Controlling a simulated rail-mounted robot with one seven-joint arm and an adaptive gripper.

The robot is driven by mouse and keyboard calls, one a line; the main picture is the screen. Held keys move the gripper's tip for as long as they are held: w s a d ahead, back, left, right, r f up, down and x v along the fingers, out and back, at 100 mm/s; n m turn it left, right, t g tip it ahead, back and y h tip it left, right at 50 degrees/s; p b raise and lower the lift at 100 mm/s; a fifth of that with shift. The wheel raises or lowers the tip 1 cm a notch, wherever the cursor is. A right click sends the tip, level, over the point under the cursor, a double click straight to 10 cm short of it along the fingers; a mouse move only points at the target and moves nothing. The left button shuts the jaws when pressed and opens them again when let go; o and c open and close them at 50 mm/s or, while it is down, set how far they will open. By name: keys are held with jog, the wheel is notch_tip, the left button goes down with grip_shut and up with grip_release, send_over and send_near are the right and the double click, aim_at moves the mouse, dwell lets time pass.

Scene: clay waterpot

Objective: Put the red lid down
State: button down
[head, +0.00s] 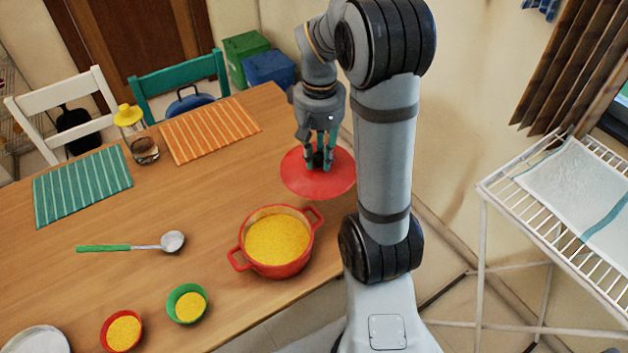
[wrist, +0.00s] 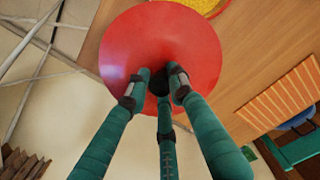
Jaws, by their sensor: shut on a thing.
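The red lid (head: 318,184) is a round disc with a dark knob at its middle. My gripper (head: 319,158) is shut on the knob, and the lid hangs below the fingers near the table's right edge. In the wrist view, green fingers close around the dark knob on the red lid (wrist: 170,40), with the gripper's fingertips (wrist: 160,83) at its centre. Part of the lid overlaps the floor beyond the table edge in that view. I cannot tell whether the lid touches the tabletop. The red pot (head: 277,268) stands uncovered in front of it, full of yellow grains (head: 277,239).
The wooden table (head: 205,215) has free room left of the pot. A ladle (head: 130,245), a green bowl (head: 187,304), a red bowl (head: 121,331) and a white plate (head: 38,340) lie on it. Two placemats (head: 82,186) (head: 210,130) and a yellow-topped jar (head: 144,150) are farther back.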

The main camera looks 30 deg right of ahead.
jog(key=d+f+b, duration=0.1)
jog(key=d+f, duration=0.5)
jog(key=d, duration=0.3)
jog(key=w+a+f, duration=0.1)
jog(key=w+f, duration=0.1)
jog(key=w, duration=0.1)
jog(key=w+a+f+p, duration=0.1)
jog(key=w+f, duration=0.1)
jog(key=w, duration=0.2)
jog(key=w+a+f, duration=0.1)
jog(key=w+f, duration=0.2)
jog(key=w, duration=0.1)
jog(key=shift+w+a+f+p, duration=0.1)
jog(key=shift+w+a+p, duration=0.05)
jog(key=shift+a+p, duration=0.15)
jog(key=shift+f+p, duration=0.3)
jog(key=shift+f, duration=1.65)
jog(key=shift+f, duration=0.15)
jog(key=c, duration=2)
grip_release()
jog(key=shift+f, duration=0.1)
jog(key=o, duration=0.5)
jog(key=shift+c, duration=0.2)
